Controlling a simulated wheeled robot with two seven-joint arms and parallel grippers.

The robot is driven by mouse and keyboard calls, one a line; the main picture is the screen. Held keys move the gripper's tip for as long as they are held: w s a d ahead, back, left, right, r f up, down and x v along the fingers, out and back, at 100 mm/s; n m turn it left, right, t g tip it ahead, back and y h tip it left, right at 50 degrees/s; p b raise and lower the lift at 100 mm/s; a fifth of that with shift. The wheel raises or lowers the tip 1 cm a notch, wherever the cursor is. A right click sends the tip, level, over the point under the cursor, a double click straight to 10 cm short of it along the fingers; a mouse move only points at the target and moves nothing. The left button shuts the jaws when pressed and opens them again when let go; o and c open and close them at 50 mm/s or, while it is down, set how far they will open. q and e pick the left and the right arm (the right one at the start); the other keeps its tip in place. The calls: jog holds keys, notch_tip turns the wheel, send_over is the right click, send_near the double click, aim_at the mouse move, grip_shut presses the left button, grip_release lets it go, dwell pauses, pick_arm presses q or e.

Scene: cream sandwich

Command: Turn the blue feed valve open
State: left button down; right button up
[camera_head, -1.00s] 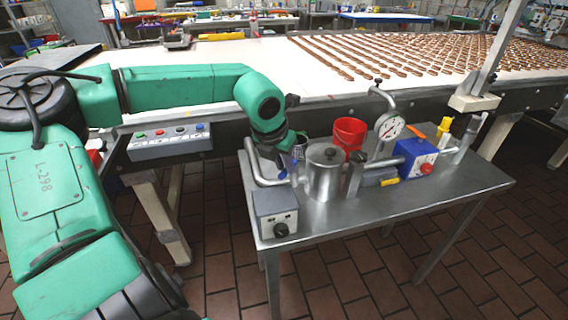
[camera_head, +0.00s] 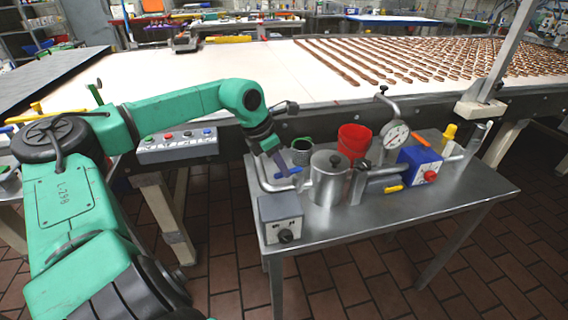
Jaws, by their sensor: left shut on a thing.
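The blue feed valve handle (camera_head: 290,171) is small and sits on the bent steel pipe left of the steel pot (camera_head: 328,180), on the metal side table. My left gripper (camera_head: 281,168) reaches down to it from the upper left and is shut on it. The fingers cover part of the handle, and its blue end shows to the right of them, lying nearly level. My right gripper is not in view.
A dark green mug (camera_head: 301,150), a red cup (camera_head: 354,141), a pressure gauge (camera_head: 396,134) and a blue box with a red knob (camera_head: 419,166) crowd the table. A grey control box (camera_head: 281,217) stands in front. The conveyor (camera_head: 240,66) runs behind.

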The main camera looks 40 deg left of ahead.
pick_arm(q)
jog(key=shift+w+a+m+h+p, duration=0.2)
jog(key=shift+a+m+h+p, duration=0.2)
jog(key=shift+m+p, duration=0.45)
jog(key=shift+m, duration=0.25)
jog(key=c, duration=0.8)
grip_release()
jog(key=shift+o, duration=0.2)
jog(key=shift+r, duration=0.1)
jog(key=b+v, duration=0.1)
jog(key=v, duration=1.3)
jog(key=shift+w+r+g+b, duration=0.25)
jog(key=shift+g+b, duration=0.05)
jog(key=shift+b, duration=0.1)
